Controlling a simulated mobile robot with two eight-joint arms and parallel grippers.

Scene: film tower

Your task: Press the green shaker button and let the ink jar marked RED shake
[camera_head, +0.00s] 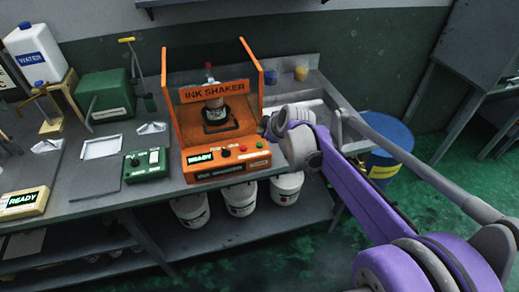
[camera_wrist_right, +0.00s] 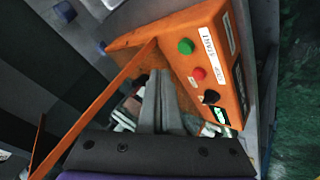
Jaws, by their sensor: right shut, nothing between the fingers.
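The orange ink shaker (camera_head: 190,130) stands on the bench, its small display showing READY. A jar (camera_head: 214,103) with a pale label and a red top sits inside it; I cannot read the label. The green button (camera_head: 260,145) is at the right end of the front panel; it also shows in the right wrist view (camera_wrist_right: 186,46), beside a START label. My right gripper (camera_head: 267,124) is at the shaker's right side. In the wrist view its fingers (camera_wrist_right: 160,80) are shut and empty, apart from the green button. My left gripper is not in view.
A red button (camera_wrist_right: 198,74) and a black knob (camera_wrist_right: 210,97) sit beside the green one. A green control box (camera_head: 147,162) stands left of the shaker. White buckets (camera_head: 240,199) are under the bench. A blue barrel (camera_head: 389,150) stands right of it.

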